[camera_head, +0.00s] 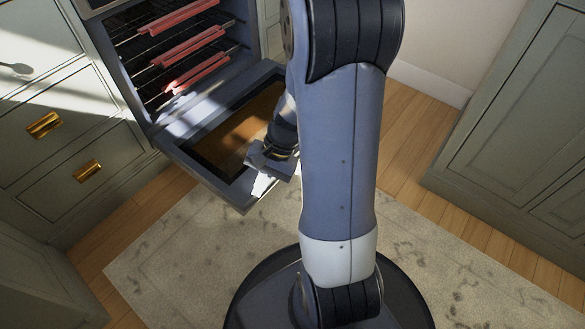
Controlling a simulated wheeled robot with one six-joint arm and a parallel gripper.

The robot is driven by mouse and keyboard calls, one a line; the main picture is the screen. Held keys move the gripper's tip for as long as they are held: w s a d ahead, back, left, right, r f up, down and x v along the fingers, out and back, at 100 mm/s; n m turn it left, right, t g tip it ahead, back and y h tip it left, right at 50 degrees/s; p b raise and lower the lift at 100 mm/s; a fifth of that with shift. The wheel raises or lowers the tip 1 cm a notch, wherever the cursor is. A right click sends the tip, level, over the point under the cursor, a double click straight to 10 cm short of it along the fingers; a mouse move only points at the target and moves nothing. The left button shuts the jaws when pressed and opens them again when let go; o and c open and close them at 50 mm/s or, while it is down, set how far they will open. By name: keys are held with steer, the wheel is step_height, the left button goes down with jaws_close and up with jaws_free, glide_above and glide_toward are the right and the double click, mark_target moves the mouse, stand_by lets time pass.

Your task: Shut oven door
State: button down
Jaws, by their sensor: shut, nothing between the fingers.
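The oven (119,66) stands at the upper left with its inside exposed. Its door (178,149) is hinged along the bottom and lies folded down, sticking out over the rug, with a brownish glass pane (230,132) in a dark frame. My gripper (262,163) is at the door's outer part, to the right of its middle. The gripper appears shut and empty. I cannot tell whether it touches the door. My arm hides the right side of the door.
Oven racks with red front strips (186,47) sit inside the oven. Grey-green drawers with brass handles (44,124) are at left, and a cabinet (510,130) is at right. A patterned rug (160,262) covers the wooden floor (415,110), with clear floor between arm and right cabinet.

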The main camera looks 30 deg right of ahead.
steer(key=w+d+f+m+t+y, duration=0.4)
steer(key=w+d+f+m+t, duration=0.2)
steer(key=w+d+f+m, duration=0.65)
steer(key=s+d+f+m+t+h, duration=0.15)
steer(key=d+f+m+t, duration=0.35)
steer(key=f, duration=0.5)
steer(key=s+d+f+m+t+h, duration=0.1)
steer(key=d+f+m+t+h, duration=0.2)
steer(key=d+f+m, duration=0.55)
steer(key=w+a+f+n+b, duration=0.35)
steer(key=w+a+f, duration=0.25)
steer(key=w, duration=0.3)
steer(key=shift+m, duration=0.25)
steer(key=shift+d+r+b, duration=0.15)
steer(key=shift+d+r, duration=0.05)
steer(key=shift+r, duration=1.1)
steer(key=shift+d+r+b, duration=0.15)
steer(key=shift+r, duration=1.1)
